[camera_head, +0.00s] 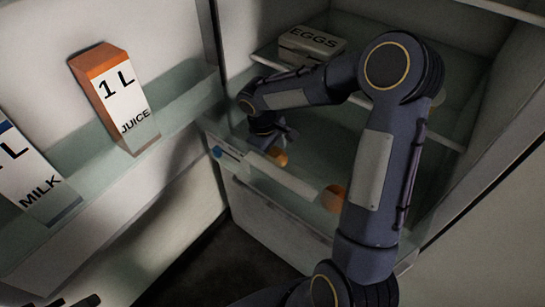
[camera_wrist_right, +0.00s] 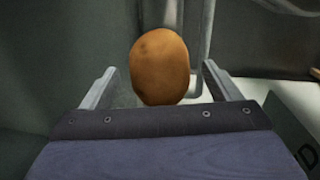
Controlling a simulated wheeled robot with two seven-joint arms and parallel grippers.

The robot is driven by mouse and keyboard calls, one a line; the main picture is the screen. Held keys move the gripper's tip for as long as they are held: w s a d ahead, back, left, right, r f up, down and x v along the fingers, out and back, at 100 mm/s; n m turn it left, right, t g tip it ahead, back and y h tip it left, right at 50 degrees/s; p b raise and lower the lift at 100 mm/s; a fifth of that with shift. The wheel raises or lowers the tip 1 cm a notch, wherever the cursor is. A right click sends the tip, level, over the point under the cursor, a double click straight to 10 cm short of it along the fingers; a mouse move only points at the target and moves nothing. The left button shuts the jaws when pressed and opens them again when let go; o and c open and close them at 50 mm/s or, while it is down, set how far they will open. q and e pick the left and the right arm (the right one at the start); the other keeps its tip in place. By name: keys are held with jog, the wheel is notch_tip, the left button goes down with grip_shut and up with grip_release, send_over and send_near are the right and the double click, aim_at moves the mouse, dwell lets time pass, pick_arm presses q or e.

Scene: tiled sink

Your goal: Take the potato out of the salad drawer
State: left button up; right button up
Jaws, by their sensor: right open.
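The salad drawer (camera_head: 270,215) is at the bottom of the fridge, with its clear front and pale handle strip facing me. The brown oval potato (camera_wrist_right: 160,65) appears between the fingers of my open right gripper (camera_wrist_right: 160,88) in the right wrist view. No finger visibly touches it. In the head view my right gripper (camera_head: 275,138) is low over the drawer's left end, and an orange-brown rounded thing (camera_head: 279,157), likely the potato, shows just below it. A small dark part at the bottom left edge may be my left gripper; its jaws cannot be made out.
Another orange thing (camera_head: 332,198) shows at the drawer, partly behind my right arm. An egg box (camera_head: 311,43) stands on the shelf above. The juice carton (camera_head: 116,98) and milk carton (camera_head: 30,178) stand in the door rack at left.

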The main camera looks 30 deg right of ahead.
jog(key=c, duration=1.1)
jog(key=shift+r, duration=0.1)
jog(key=shift+c, duration=0.2)
